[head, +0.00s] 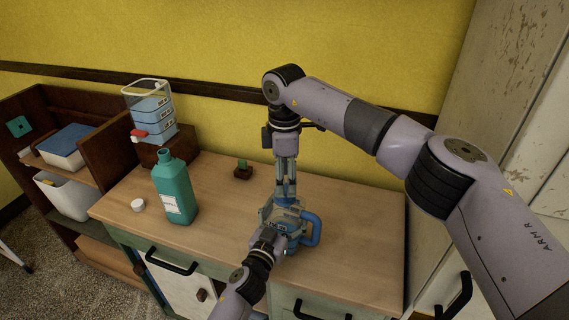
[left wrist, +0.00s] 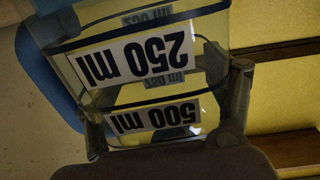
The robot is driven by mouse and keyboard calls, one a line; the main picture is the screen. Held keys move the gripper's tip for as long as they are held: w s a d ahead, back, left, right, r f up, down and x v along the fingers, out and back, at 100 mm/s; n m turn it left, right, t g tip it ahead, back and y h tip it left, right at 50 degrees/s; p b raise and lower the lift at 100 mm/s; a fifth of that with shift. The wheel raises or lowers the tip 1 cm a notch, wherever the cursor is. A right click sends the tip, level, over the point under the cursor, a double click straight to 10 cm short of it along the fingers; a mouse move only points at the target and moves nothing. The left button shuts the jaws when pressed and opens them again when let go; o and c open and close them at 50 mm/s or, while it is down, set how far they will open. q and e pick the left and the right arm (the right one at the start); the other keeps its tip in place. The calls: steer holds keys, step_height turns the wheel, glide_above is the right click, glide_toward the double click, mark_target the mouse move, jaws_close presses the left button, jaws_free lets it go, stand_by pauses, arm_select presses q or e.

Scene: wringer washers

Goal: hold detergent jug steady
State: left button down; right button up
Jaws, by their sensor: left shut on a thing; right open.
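A clear jug with a blue handle (head: 312,230) stands upright on the wooden counter (head: 355,215). In the left wrist view this jug (left wrist: 140,58) fills the middle, with upside-down "250 ml" and "500 ml" labels. My left gripper (head: 272,236) is shut around its body from the front; its fingers (left wrist: 166,105) sit on both sides of the jug. My right gripper (head: 286,190) points down, open, directly above the jug; whether its fingertips enter the mouth I cannot tell. A teal bottle (head: 174,187) with a white label stands uncapped to the left, apart from both grippers.
A white cap (head: 138,205) lies left of the bottle. A clear dispenser with blue liquid (head: 152,108) and a red tap stands on a raised block behind. A small dark block with a green piece (head: 243,170) sits near the wall. The counter's right part is clear.

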mark_target(286, 218)
steer(key=shift+f, duration=1.6)
